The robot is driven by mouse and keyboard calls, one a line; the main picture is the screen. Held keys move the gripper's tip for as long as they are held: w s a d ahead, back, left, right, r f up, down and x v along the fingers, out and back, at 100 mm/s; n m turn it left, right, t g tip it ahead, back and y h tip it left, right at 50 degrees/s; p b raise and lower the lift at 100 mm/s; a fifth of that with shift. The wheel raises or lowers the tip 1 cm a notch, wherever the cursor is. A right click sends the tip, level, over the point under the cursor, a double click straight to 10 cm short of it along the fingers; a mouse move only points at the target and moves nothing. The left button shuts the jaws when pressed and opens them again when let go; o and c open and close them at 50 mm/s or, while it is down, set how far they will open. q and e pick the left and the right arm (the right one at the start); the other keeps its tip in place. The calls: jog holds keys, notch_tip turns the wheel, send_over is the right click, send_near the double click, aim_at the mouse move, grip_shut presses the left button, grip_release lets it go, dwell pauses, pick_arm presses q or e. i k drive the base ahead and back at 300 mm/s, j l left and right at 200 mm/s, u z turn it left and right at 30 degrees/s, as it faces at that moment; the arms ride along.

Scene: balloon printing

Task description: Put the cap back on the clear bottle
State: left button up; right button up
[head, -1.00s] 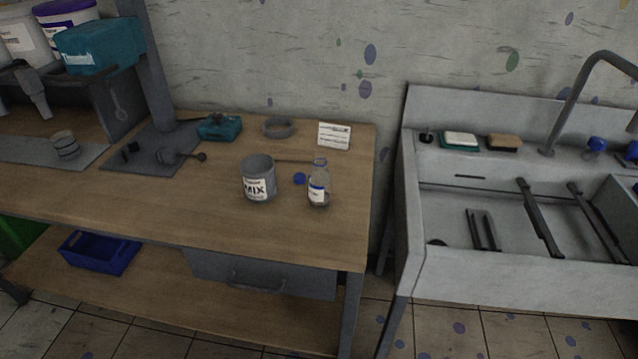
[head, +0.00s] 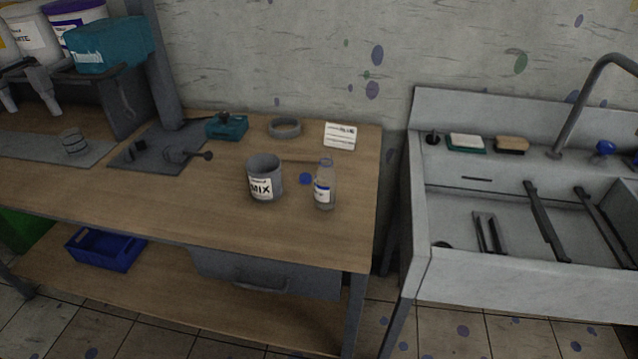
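The clear bottle (head: 325,187) stands upright near the right end of the wooden table. It has a white and blue label, and its neck looks open. A small blue cap (head: 305,178) lies on the tabletop just left of the bottle, apart from it. Neither of my grippers shows in the head view.
A grey MIX can (head: 265,178) stands left of the cap. Behind are a grey ring (head: 285,128), a white card (head: 340,136) and a teal box (head: 227,127). A sink (head: 520,270) stands to the right, past a gap. The table's front (head: 200,215) is clear.

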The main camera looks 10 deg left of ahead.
aim_at(325, 182)
jog(key=i+j+z, duration=0.15)
jog(key=j, duration=0.2)
jog(key=i+j+z, duration=0.15)
jog(key=j, duration=0.25)
jog(key=i+j+z, duration=0.15)
jog(key=j, duration=0.2)
